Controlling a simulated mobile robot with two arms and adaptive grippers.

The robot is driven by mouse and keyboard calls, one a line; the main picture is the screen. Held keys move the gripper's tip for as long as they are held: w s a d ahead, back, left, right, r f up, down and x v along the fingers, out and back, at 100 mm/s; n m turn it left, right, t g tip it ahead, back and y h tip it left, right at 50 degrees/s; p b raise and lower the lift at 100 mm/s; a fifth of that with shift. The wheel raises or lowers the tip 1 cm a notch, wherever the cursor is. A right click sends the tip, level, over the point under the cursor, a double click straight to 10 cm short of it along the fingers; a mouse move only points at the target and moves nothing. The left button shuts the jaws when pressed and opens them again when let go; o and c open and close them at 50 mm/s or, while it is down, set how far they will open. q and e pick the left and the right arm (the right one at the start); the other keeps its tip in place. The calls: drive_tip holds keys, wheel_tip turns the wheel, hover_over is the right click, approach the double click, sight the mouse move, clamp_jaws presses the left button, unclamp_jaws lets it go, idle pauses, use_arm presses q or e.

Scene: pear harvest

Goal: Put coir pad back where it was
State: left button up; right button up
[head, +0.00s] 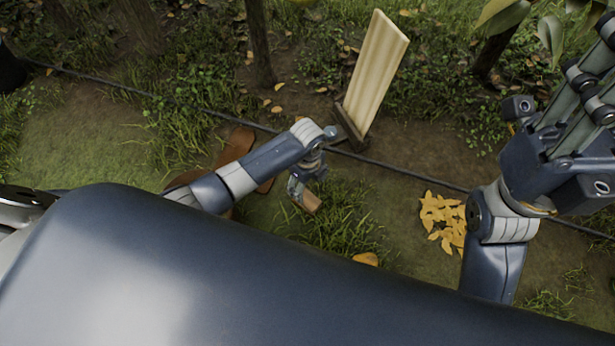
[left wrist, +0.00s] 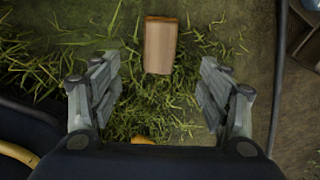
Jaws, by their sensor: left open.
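A small brown block (head: 310,202), which may be the coir pad, shows at the grass below my left gripper (head: 303,187). In the left wrist view the block (left wrist: 160,45) lies between the directions of the two fingers, toward the top. The left fingers (left wrist: 160,90) are spread wide, with nothing between them. I cannot tell how far below the fingertips the block is. My right gripper (head: 585,110) is raised at the right side of the head view, its fingers pointing up. Whether it is open is unclear.
A pale ridged board (head: 375,75) stands tilted in a dark holder. A reddish-brown flat thing (head: 236,141) lies partly behind my left arm. Yellow leaves (head: 443,220) are heaped at right. A thin black hose (head: 400,170) crosses the ground. Tree trunks stand behind.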

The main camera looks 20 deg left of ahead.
use_arm(q)
drive_tip(key=shift+r, duration=0.35)
